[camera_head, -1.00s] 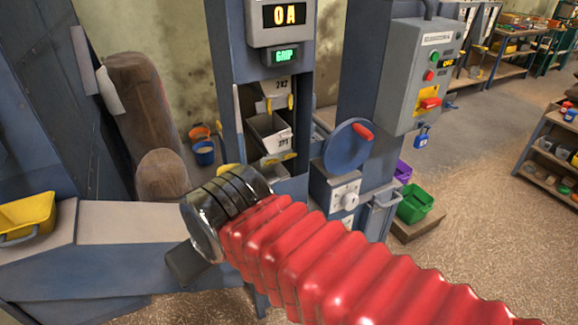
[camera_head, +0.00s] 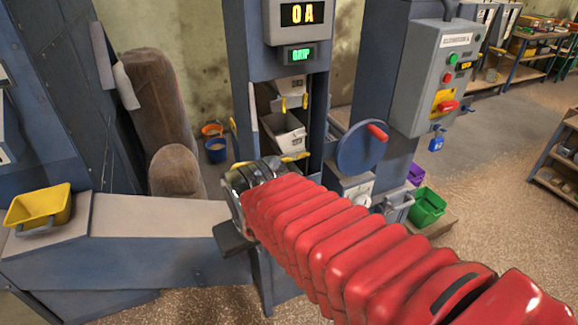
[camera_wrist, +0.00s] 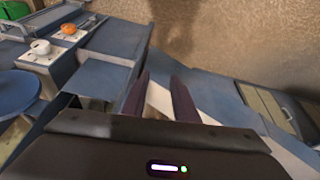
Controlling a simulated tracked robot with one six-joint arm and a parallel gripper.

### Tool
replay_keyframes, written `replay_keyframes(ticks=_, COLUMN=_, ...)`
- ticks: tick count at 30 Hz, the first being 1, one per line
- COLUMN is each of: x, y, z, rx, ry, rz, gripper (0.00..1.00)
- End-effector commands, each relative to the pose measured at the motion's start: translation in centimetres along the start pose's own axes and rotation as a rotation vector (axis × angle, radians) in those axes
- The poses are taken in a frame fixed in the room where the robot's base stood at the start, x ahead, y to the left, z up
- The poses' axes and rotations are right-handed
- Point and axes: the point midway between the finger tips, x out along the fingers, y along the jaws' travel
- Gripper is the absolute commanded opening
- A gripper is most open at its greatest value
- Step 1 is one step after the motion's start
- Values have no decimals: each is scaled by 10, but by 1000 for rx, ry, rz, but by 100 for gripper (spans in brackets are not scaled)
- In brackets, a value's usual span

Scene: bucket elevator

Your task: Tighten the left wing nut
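Small yellow fittings show around the elevator opening in the head view: one on the left post (camera_head: 232,125), two hanging below the upper bucket (camera_head: 294,102), and one at the lower edge (camera_head: 295,157). They are too small to tell which is the left wing nut. My red-sleeved arm reaches up and left across the head view, and its dark end lies just below the opening; the fingers are hidden there. In the wrist view my gripper (camera_wrist: 160,77) has its two dark fingers apart, with nothing held between them. No wing nut is discernible in the wrist view.
A blue handwheel (camera_head: 362,148) stands right of the opening, with a grey control box (camera_head: 437,80) beyond it. A yellow tray (camera_head: 38,207) sits on the left ledge. A green bin (camera_head: 428,207) stands at right. Open floor (camera_head: 490,230) lies to the right.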

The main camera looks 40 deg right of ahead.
Motion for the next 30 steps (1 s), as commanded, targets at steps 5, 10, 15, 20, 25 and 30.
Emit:
replay_keyframes(ticks=5, x=39, y=44, z=-1, rx=46, ry=-54, rz=59, gripper=27)
replay_keyframes(ticks=10, x=73, y=85, z=0, rx=48, ry=-73, rz=108, gripper=27)
replay_keyframes(ticks=15, x=108, y=126, z=2, rx=18, ry=-74, rz=150, gripper=27)
replay_keyframes(ticks=20, x=140, y=163, z=5, rx=-44, ry=-55, rz=185, gripper=27)
replay_keyframes(ticks=25, x=173, y=199, z=8, rx=-144, ry=-11, rz=218, gripper=27)
replay_keyframes(ticks=30, x=203, y=229, z=8, rx=-272, ry=63, rz=252, gripper=27)
